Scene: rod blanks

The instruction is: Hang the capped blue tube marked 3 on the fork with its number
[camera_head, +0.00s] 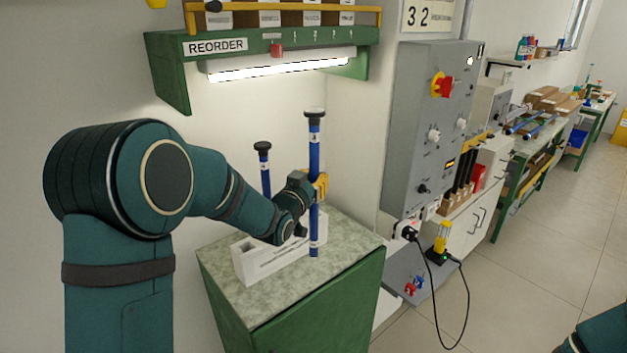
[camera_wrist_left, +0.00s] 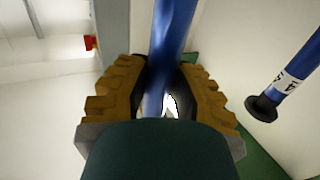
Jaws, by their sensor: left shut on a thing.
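The blue tube marked 3 (camera_head: 314,150) has a black cap and stands upright in my left gripper (camera_head: 320,187). The yellow fingers are shut around its middle; its lower end is beside the white block (camera_head: 243,266). I cannot tell whether that end touches the cabinet top. In the left wrist view the tube (camera_wrist_left: 172,40) runs between the ribbed fingers (camera_wrist_left: 165,95). A second blue tube with a black cap (camera_head: 264,165) stands in the white block; its label looks like a 4 in the left wrist view (camera_wrist_left: 287,82). No fork is clearly identifiable.
The green cabinet (camera_head: 335,300) with its speckled top stands below. A green REORDER shelf (camera_head: 168,60) hangs above, and a grey control box (camera_head: 425,120) is to the right. Farther right are a long bench (camera_head: 525,150) with blue rods and an open floor (camera_head: 530,270).

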